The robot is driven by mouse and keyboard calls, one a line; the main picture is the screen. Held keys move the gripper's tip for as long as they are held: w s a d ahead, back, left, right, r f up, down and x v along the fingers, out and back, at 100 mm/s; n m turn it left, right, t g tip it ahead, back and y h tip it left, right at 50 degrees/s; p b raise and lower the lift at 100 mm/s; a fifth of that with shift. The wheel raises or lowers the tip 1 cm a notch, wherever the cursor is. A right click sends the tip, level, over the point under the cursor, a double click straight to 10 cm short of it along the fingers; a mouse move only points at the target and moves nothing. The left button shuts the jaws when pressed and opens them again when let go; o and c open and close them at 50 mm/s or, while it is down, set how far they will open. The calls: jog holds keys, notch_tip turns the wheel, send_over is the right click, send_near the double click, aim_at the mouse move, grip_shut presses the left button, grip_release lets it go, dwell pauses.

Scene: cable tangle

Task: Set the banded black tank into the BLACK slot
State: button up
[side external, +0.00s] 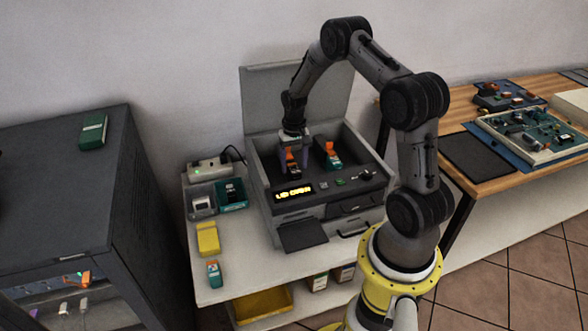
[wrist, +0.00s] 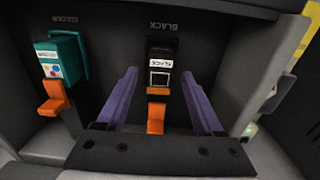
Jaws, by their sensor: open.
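A black tank (wrist: 159,77) with a white label and an orange band sits in the bay under the BLACK lettering (wrist: 163,27) in the wrist view. An orange tab (wrist: 155,118) is on its near side. I cannot tell whether it is fully seated. My gripper (wrist: 159,74) is open, one purple finger on each side of the tank, with gaps showing. In the side view my gripper (side external: 291,154) is down inside the open printer (side external: 350,203), largely covering this tank. A teal tank (wrist: 62,58) with an orange tab sits in the COLOUR slot.
The printer lid (side external: 262,92) stands open; its display (side external: 294,192) appears to read LID OPEN. Left of it are a teal tray (side external: 238,208) holding a dark item, a white-grey piece (side external: 202,206), a yellow block (side external: 207,239) and a teal-orange tank (side external: 214,274). Printer walls surround my gripper.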

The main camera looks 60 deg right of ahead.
aim_at(294, 168)
notch_tip(294, 168, up, 10)
jog(key=s+a+r+n+t, duration=0.1)
jog(key=s+a+r+n, duration=0.1)
jog(key=a+r, duration=0.55)
jog(key=s+a+r+n+t, duration=0.1)
jog(key=s+a+r+n, duration=0.1)
jog(key=a+r, duration=0.5)
jog(key=s+a+r+n+t, duration=0.1)
jog(key=s+a+r+n, duration=0.1)
jog(key=s+a, duration=0.3)
jog(key=s+a+r+n+t, duration=0.2)
jog(key=s+a, duration=0.4)
jog(key=s, duration=0.5)
jog(key=shift+s+r+n+t, duration=0.15)
jog(key=shift+r+n+t, duration=0.15)
jog(key=shift+r+n, duration=0.15)
